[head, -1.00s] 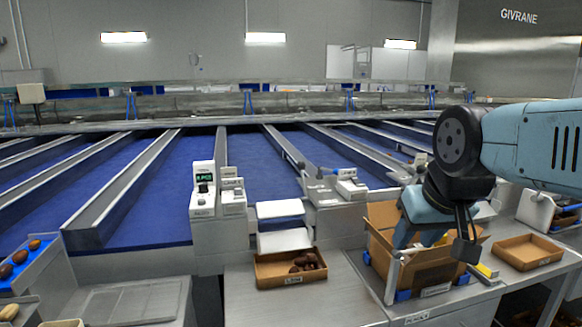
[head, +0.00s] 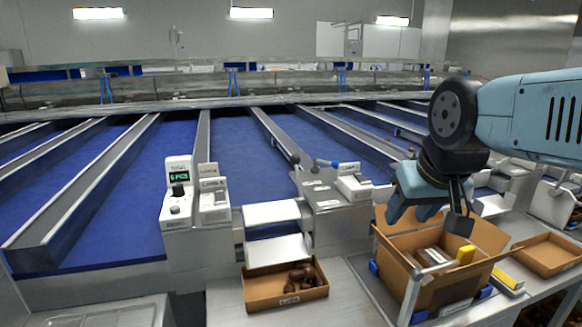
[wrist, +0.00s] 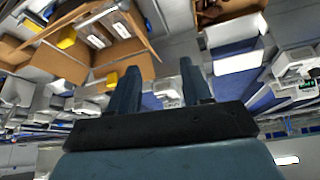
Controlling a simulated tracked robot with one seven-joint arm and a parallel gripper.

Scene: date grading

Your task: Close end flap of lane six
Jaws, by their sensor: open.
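My gripper (head: 418,207) is open and empty, pointing down above the open cardboard box in the head view. In the wrist view my gripper (wrist: 160,88) shows two spread fingers with nothing between them. Blue lanes (head: 245,150) run away between metal rails. At the near end of the middle lane are two white plates (head: 272,212), one above the other. I cannot read lane numbers, so I cannot tell which part is lane six's end flap.
The cardboard box (head: 396,270) has raised flaps and stands below my gripper. A shallow tray of dates (head: 262,292) sits on the counter left of it, and an empty tray (head: 553,256) stands right. A display unit (head: 180,192) rises left of the white plates.

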